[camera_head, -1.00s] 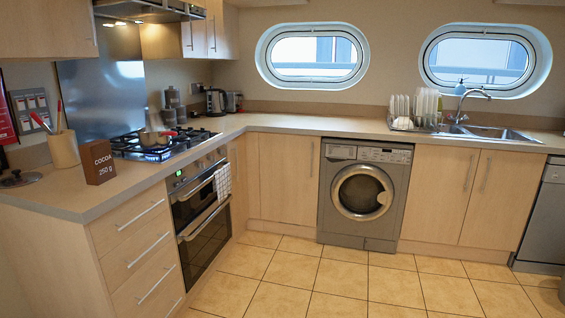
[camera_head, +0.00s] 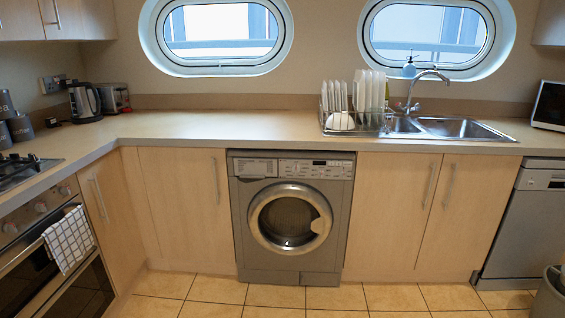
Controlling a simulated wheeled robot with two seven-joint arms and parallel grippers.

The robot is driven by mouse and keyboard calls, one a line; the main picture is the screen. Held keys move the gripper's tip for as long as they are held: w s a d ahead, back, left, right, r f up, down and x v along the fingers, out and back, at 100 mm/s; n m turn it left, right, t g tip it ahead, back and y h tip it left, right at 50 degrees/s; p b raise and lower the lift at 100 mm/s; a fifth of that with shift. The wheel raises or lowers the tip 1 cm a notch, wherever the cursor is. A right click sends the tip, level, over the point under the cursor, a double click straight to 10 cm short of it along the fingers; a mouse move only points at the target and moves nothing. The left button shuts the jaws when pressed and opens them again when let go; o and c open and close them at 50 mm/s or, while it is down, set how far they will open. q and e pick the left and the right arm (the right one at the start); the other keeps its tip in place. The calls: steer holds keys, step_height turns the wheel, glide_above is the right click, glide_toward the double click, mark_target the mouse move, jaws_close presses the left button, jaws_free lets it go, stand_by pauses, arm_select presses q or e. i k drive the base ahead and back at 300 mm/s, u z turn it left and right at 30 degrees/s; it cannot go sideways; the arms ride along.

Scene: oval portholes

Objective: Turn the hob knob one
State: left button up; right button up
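The hob (camera_head: 22,172) is at the left edge in the head view, cut off by the frame; only its right part with dark pan supports shows. Below it, the oven's front panel (camera_head: 24,222) carries a few round knobs, one of them a pale knob (camera_head: 40,207). I cannot tell which is hob knob one, and more of the panel may be cut off. Neither of my grippers is in view.
A checked towel (camera_head: 69,239) hangs on the oven handle. The counter (camera_head: 200,124) runs right from a kettle (camera_head: 85,101) to a dish rack (camera_head: 352,122) and sink (camera_head: 455,128). A washing machine (camera_head: 290,217) stands below. The tiled floor (camera_head: 330,299) in front looks clear.

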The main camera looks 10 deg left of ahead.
mark_target(31, 157)
steer(key=u, duration=0.4)
steer(key=i, duration=2.5)
steer(key=u, duration=1)
